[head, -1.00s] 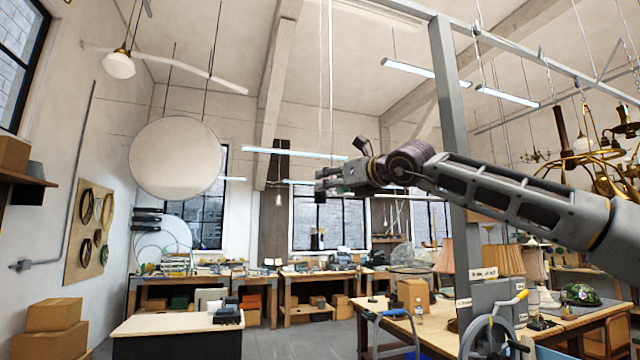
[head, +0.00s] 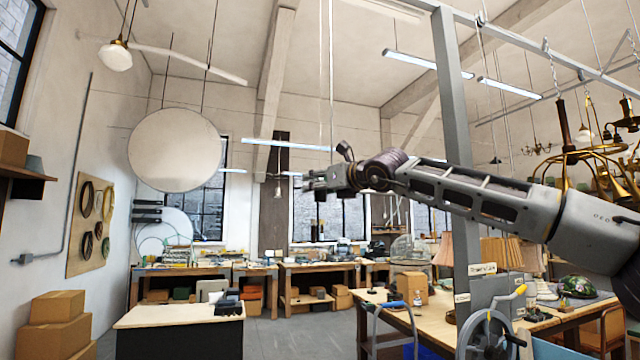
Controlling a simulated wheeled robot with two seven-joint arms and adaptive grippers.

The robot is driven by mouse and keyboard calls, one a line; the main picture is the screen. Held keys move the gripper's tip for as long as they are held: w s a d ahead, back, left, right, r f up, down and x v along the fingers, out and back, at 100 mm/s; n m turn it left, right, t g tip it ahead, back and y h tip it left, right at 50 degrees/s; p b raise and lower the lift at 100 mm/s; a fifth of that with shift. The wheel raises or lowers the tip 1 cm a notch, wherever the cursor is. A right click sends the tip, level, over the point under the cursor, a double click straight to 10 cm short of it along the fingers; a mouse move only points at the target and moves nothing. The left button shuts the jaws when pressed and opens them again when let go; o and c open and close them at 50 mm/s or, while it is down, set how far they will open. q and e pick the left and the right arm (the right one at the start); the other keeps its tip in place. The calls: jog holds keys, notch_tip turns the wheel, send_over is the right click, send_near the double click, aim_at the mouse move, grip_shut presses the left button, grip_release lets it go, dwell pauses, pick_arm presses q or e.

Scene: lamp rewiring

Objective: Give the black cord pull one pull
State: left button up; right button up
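My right gripper (head: 314,181) is raised at the middle of the head view, on the arm that comes in from the right, its fingers pointing left. It is small and seen from the side, so I cannot tell whether it is open or shut. Thin pale cords (head: 331,70) hang from the ceiling to about the gripper's height. A small dark block (head: 320,196) shows just below the gripper. I cannot tell whether it is the black cord pull or part of my gripper, or whether anything touches it. My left gripper is not in view.
A large pale disc (head: 175,150) hangs at the left. A grey post (head: 452,130) stands behind my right arm. Brass chandeliers (head: 590,155) hang at the right. A workbench (head: 400,326) with a crank wheel (head: 488,338) stands below. Open floor lies at the centre.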

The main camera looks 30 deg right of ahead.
jog(key=c, duration=1.1)
jog(key=shift+f+b, duration=1.4)
jog(key=shift+b, duration=0.1)
jog(key=shift+r, duration=0.2)
jog(key=shift+r+p, duration=1.05)
jog(key=shift+r, duration=0.15)
jog(key=o, duration=1.1)
jog(key=shift+c, duration=0.2)
